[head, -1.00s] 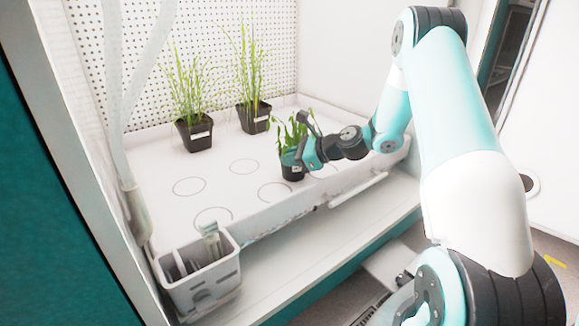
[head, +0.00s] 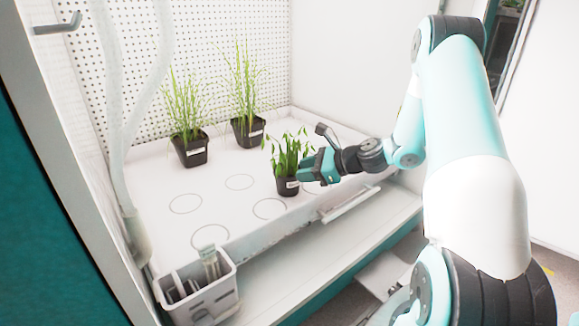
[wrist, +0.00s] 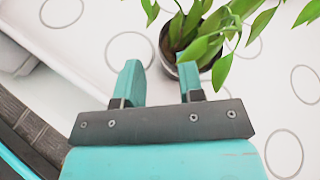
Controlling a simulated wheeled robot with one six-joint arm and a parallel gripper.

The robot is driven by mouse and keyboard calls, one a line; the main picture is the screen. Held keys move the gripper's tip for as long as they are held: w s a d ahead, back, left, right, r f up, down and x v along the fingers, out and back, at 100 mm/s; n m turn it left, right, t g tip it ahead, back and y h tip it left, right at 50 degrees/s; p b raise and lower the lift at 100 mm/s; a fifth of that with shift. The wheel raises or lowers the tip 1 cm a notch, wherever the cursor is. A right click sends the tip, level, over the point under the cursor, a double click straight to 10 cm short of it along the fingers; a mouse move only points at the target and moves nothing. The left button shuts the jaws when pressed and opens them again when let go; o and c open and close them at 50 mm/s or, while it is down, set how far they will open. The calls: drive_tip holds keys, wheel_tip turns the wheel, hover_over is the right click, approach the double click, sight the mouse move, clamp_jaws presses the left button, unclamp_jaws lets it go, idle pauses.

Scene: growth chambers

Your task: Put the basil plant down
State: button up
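The basil plant (head: 288,160) has broad green leaves and stands upright in a dark pot with a white label, near the front edge of the white tray (head: 150,195). Its leaves and dark pot (wrist: 168,50) also show in the wrist view. My gripper (head: 308,165) is just right of the pot in the head view. In the wrist view my gripper (wrist: 158,78) has its fingers apart, with the pot beyond them, overlapped by the right finger and not held. Whether a circle lies under the pot is hidden.
Two pots of tall grass-like plants, one left (head: 190,150) and one right (head: 248,130), stand at the back of the tray. Several marked circles on the tray are empty. A grey caddy (head: 205,300) with tools hangs at the front left. Pale hoses (head: 118,190) run down the left side.

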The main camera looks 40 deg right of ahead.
drive_tip(key=p+v, duration=0.2)
drive_tip(key=v, duration=0.3)
drive_tip(key=s+a+r+n+g, duration=0.2)
drive_tip(key=a+r+n+g, duration=0.1)
drive_tip(key=a+n, duration=0.4)
drive_tip(key=s+a+r+n+g, duration=0.2)
drive_tip(key=s+a+r+n, duration=0.15)
drive_tip(key=a+n, duration=0.4)
drive_tip(key=s+a+r+n+g, duration=0.1)
drive_tip(key=a+r+n+g, duration=0.25)
drive_tip(key=a, duration=0.65)
drive_tip(key=s+a+r+n+g+h, duration=0.1)
drive_tip(key=s+a+r+n, duration=0.1)
drive_tip(key=s+n, duration=0.5)
drive_tip(key=s+a+r+n+g+h, duration=0.1)
drive_tip(key=s+a+r+n+h, duration=0.1)
drive_tip(key=s+a+n, duration=0.3)
drive_tip(key=s+n, duration=0.3)
drive_tip(key=s, duration=0.2)
drive_tip(key=shift+s+a+r+n, duration=0.15)
drive_tip(key=shift+s+a+n, duration=0.1)
drive_tip(key=shift+s+n, duration=0.05)
drive_tip(key=shift+g, duration=0.25)
wheel_tip(320, 180, up, 52)
drive_tip(key=p, duration=5.2)
drive_tip(key=shift+w, duration=0.25)
